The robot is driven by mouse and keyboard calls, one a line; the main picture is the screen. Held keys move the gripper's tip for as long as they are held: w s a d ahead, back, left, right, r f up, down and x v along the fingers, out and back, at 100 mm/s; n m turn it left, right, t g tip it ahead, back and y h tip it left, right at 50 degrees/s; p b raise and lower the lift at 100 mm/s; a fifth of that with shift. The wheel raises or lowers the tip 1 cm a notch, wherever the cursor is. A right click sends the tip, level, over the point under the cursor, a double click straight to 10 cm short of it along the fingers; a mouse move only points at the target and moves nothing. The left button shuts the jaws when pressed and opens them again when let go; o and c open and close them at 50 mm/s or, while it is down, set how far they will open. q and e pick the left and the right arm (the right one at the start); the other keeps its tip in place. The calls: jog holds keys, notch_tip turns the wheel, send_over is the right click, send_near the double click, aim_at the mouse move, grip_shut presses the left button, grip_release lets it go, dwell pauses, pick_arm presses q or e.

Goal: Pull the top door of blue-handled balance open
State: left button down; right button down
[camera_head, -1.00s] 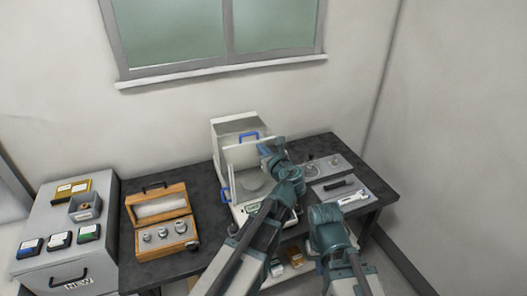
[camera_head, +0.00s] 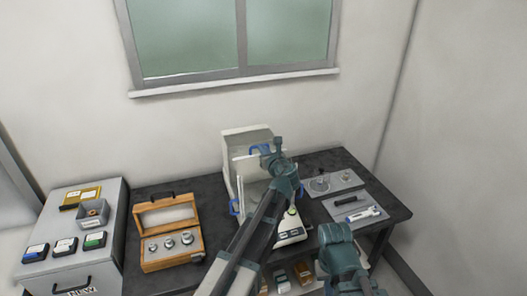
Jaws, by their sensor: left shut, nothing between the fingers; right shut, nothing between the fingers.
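The balance (camera_head: 232,165) is a white box with clear walls on the dark table, with a blue handle (camera_head: 257,150) at its top and another blue handle (camera_head: 235,207) low on its left side. Whether the top door stands open or closed is hard to tell. My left gripper (camera_head: 267,155) is shut and empty, at the top of the balance just right of the top handle; whether it touches the handle is unclear. My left forearm hides much of the chamber and front. My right gripper (camera_head: 333,234) is shut and empty, low at the right, in front of the table.
An open wooden weight box (camera_head: 172,258) stands left of the balance. A grey cabinet (camera_head: 105,208) with small boxes is further left. A grey tray (camera_head: 345,178) with small items and a flat case (camera_head: 352,208) lie to the right. Several small boxes sit below the table.

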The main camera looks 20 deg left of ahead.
aim_at(259, 143)
pick_arm(q)
jog(key=shift+w, duration=0.1)
jog(key=x, duration=0.3)
jog(key=r+x, duration=0.1)
jog(key=shift+w+a+f, duration=0.1)
jog(key=shift+w+a, duration=0.05)
jog(key=shift+w, duration=0.1)
jog(key=shift+s, duration=0.15)
